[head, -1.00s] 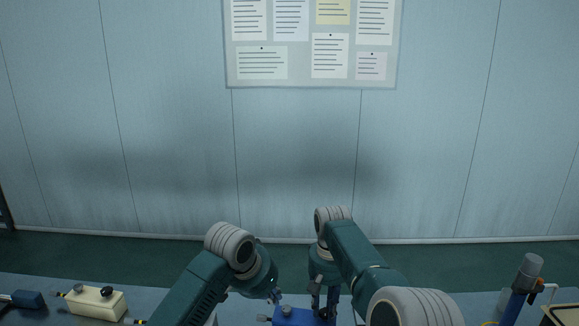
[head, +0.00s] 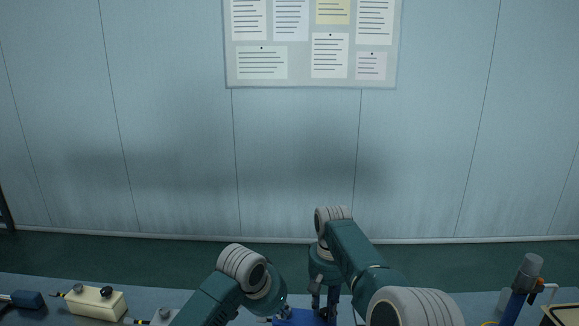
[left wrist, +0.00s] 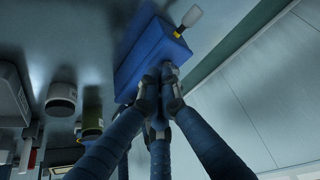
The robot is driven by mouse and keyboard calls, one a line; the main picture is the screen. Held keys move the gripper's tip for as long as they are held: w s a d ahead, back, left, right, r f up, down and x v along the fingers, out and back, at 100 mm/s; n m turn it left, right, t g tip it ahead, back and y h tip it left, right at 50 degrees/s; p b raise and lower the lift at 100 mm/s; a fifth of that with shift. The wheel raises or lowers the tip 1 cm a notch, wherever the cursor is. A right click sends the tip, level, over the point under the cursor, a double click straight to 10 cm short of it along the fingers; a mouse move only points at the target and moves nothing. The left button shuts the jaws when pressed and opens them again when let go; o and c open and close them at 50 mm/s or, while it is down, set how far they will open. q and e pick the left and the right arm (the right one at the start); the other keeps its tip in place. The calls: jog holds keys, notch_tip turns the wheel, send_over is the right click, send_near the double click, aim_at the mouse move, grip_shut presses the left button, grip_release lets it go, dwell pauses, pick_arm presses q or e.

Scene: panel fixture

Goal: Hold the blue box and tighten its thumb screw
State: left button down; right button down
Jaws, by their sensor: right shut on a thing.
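The blue box (head: 297,317) is at the bottom edge of the head view, mostly cut off. The left wrist view shows it as a long blue block (left wrist: 146,52) with a yellow and white piece at its far end. A dark knob (head: 323,312) shows on its right part. My right gripper (head: 325,304) points down and is shut on the blue box. My left gripper (head: 284,312) is at the box's left part. In the left wrist view its fingertips (left wrist: 162,80) are close together against or just beside the box; whether they hold anything is unclear. The thumb screw is not clearly visible there.
A cream box (head: 92,303) with knobs stands at the left of the bench, with a dark blue item (head: 27,299) beside it. A blue post with a grey top (head: 524,280) stands at the right. A wall with a notice board is behind.

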pick_arm(q)
jog(key=shift+f, duration=0.75)
jog(key=shift+w+d, duration=0.1)
jog(key=shift+w, duration=0.35)
jog(key=shift+w+a, duration=0.1)
jog(key=shift+a, duration=0.2)
dwell(0.3)
jog(key=shift+w+a, duration=0.25)
jog(key=shift+a, duration=0.1)
jog(key=shift+s, duration=0.1)
dwell(0.5)
notch_tip(320, 180, up, 6)
jog(key=shift+s+a, duration=0.2)
jog(key=shift+a, duration=0.05)
dwell(0.5)
